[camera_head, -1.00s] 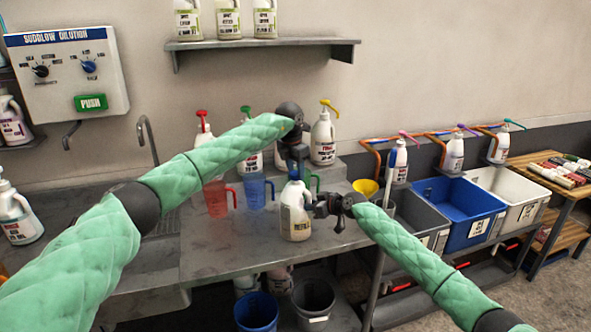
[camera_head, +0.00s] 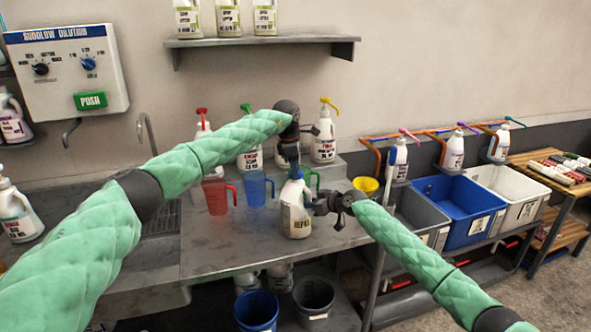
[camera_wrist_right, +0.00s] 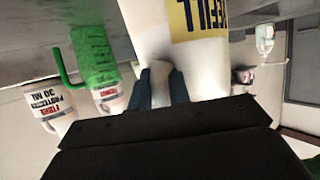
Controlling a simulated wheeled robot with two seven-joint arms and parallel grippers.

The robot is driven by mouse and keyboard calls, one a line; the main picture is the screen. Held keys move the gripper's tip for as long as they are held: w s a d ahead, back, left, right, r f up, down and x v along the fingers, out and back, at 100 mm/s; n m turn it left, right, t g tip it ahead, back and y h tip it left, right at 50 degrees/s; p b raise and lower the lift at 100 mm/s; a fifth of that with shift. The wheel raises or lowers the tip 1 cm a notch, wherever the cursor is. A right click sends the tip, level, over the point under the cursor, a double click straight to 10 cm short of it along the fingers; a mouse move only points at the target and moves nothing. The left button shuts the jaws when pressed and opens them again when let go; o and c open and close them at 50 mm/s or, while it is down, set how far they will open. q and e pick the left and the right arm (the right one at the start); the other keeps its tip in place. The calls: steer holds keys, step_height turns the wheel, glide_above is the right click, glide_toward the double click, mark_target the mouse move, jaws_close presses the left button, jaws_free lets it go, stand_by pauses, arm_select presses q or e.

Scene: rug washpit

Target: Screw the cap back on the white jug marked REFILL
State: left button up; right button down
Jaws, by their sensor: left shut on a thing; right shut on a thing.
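The white jug marked REFILL (camera_head: 295,215) stands upright on the grey bench. Its yellow label also shows upside down in the right wrist view (camera_wrist_right: 205,18). My right gripper (camera_head: 316,206) is shut on the jug's handle, which shows between the fingers (camera_wrist_right: 160,85) in the right wrist view. My left gripper (camera_head: 294,166) points down over the jug's mouth and is shut on a small blue cap (camera_head: 296,174). The cap is at the neck, mostly hidden by the fingers; I cannot tell whether its thread is engaged.
A red measuring jug (camera_head: 215,197) and a blue one (camera_head: 255,190) stand left of the jug. A green jug is partly hidden behind it and shows in the right wrist view (camera_wrist_right: 95,55). Pump bottles (camera_head: 323,140) stand behind. A yellow cup (camera_head: 366,185) is right of my right gripper.

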arm_select(q)
steer(key=m+g, duration=0.1)
steer(key=m, duration=0.4)
steer(key=shift+w, duration=0.1)
steer(key=m, duration=0.5)
steer(key=shift+w+m+g+y, duration=0.1)
steer(key=shift+m+g+y, duration=0.2)
steer(key=m, duration=0.5)
steer(key=shift+y, duration=0.4)
steer(key=m, duration=0.4)
steer(key=shift+m+y, duration=0.3)
steer(key=shift+m, duration=0.1)
steer(key=o, duration=0.9)
steer(key=shift+o, duration=0.2)
steer(key=shift+d, duration=0.1)
